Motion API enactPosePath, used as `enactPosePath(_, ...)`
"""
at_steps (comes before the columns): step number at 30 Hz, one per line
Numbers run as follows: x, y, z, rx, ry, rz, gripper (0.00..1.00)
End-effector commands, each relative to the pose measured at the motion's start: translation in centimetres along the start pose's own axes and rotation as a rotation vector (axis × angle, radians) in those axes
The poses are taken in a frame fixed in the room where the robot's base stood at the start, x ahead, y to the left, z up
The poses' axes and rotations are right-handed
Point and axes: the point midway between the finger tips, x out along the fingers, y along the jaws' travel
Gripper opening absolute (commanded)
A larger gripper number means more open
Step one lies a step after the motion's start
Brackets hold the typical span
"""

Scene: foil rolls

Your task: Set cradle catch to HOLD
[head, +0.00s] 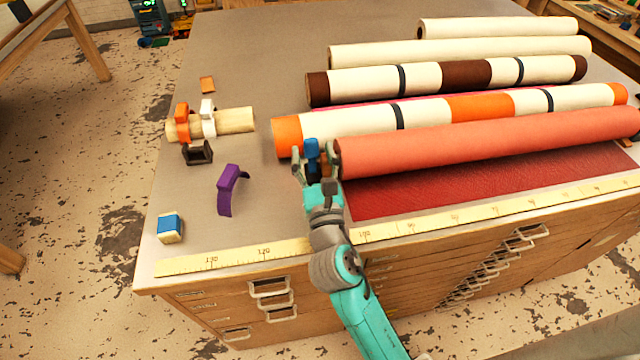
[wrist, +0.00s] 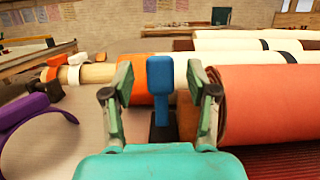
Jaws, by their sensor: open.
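The cradle catch looks like a blue upright lever (wrist: 160,76) on a dark base (wrist: 162,132) in the wrist view, standing just left of the end of a salmon roll (wrist: 265,100). In the head view the blue lever (head: 312,150) is at the left end of the salmon roll (head: 480,140). My gripper (wrist: 163,95) is open, with one finger on each side of the lever and visible gaps to it. It also shows in the head view (head: 317,163). I can read no HOLD marking, and part of the catch's base is hidden in the head view.
Several other rolls lie behind, among them a white and orange one (head: 425,118). A purple curved piece (head: 229,190), a blue and cream block (head: 169,228) and a wooden rod with clips (head: 235,120) lie left. A ruler strip (head: 410,230) runs along the front edge.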

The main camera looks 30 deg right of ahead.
Motion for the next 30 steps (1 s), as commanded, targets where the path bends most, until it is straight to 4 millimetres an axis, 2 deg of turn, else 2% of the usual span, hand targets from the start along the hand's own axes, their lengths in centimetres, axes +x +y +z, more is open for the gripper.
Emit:
enactPosePath(1, -1.1, 0.1, -0.1, -0.002, 0.003, 0.003, 0.58)
enactPosePath(9, -5.8, 0.1, -0.1, -0.001, 0.003, 0.003, 0.58)
enactPosePath(15, -8.2, 0.1, 0.0, -0.001, 0.001, 0.002, 0.58)
enactPosePath(21, -9.2, 0.0, 0.0, 0.0, 0.0, 0.0, 0.58)
enactPosePath(30, -9.3, 0.0, 0.0, 0.001, -0.001, -0.001, 0.58)
